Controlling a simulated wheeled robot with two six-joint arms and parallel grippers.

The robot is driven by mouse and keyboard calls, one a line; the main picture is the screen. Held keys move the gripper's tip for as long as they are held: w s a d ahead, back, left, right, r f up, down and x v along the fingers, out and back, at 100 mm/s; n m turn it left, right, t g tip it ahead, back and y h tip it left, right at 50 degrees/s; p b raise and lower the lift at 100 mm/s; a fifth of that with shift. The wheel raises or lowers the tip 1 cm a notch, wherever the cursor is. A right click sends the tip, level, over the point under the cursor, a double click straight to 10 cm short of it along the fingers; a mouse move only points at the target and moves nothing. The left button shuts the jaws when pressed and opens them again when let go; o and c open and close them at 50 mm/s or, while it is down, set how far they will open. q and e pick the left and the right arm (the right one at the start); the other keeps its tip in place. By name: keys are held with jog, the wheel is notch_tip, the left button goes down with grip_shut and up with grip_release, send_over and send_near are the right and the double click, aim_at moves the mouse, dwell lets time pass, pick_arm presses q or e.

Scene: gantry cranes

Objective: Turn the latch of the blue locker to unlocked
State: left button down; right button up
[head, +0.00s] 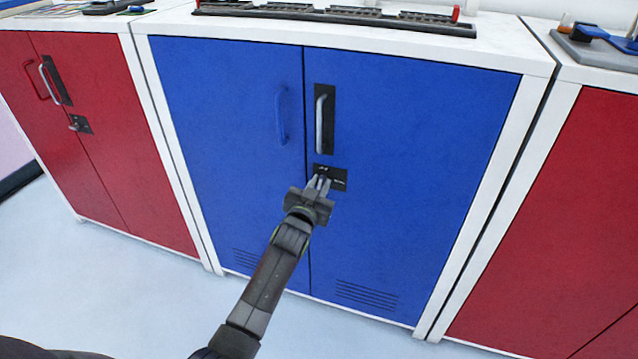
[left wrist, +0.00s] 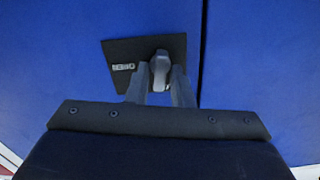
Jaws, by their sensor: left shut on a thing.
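The blue locker (head: 420,150) has two closed doors facing me. Its latch sits on a black plate (head: 340,184) on the right door, below the silver handle (head: 320,125). My left gripper (head: 319,184) is at this plate and partly covers it. In the left wrist view the grey latch knob (left wrist: 159,68) stands out from the plate (left wrist: 117,52), between the two fingers of my left gripper (left wrist: 160,84), which is shut on it. Small pale lettering shows on the plate but is too blurred to read. My right gripper is not in view.
A red locker (head: 75,130) stands on the left and another red one (head: 560,210) on the right. A dark rail-like model (head: 340,14) lies on the white top (head: 400,50) above the blue doors. The pale floor (head: 140,285) in front is clear.

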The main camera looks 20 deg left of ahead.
pick_arm(q)
jog(key=m+p, duration=0.1)
jog(key=m, duration=0.2)
jog(key=shift+m, duration=0.4)
jog(key=m+p, duration=0.1)
jog(key=m, duration=0.2)
jog(key=shift+d+m, duration=0.1)
jog(key=shift+m, duration=0.2)
jog(key=m, duration=0.3)
jog(key=shift+f+m, duration=0.1)
jog(key=shift+m, duration=0.2)
jog(key=m, duration=0.4)
jog(key=shift+d+f+p, duration=0.1)
jog(key=shift+p, duration=0.3)
jog(key=shift+m, duration=0.4)
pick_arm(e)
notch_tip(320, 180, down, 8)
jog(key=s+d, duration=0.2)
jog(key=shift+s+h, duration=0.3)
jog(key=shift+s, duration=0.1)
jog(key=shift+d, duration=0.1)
pick_arm(q)
jog(key=c, duration=1.5)
grip_release()
jog(key=shift+s, duration=0.15)
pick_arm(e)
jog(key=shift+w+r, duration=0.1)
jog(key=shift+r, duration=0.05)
